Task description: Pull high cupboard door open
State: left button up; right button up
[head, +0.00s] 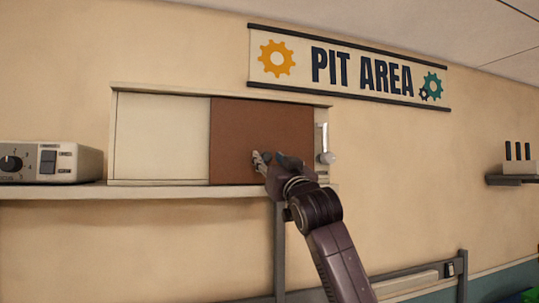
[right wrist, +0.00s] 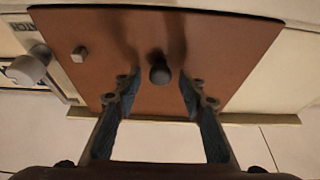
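The high cupboard (head: 160,140) is a wide cream box on the wall, with a brown door (head: 240,125) in its right part. My right gripper (head: 272,161) is in front of the lower middle of this door. In the right wrist view the brown door (right wrist: 220,60) fills most of the picture, with a dark round knob (right wrist: 159,74) on it. The fingers of my right gripper (right wrist: 158,86) are spread apart, one on each side of the knob, with gaps showing between. In the head view the gripper hides the knob. My left gripper is not in view.
A silver handle-like part (head: 322,140) is at the cupboard's right end. A cream shelf (head: 60,191) runs below the cupboard, with a control box (head: 48,162) at left. A "PIT AREA" sign (head: 350,70) hangs above. The wall at right is mostly clear up to a small shelf (head: 512,181).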

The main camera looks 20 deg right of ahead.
jog(key=shift+w, duration=0.1)
grip_shut()
dwell(0.3)
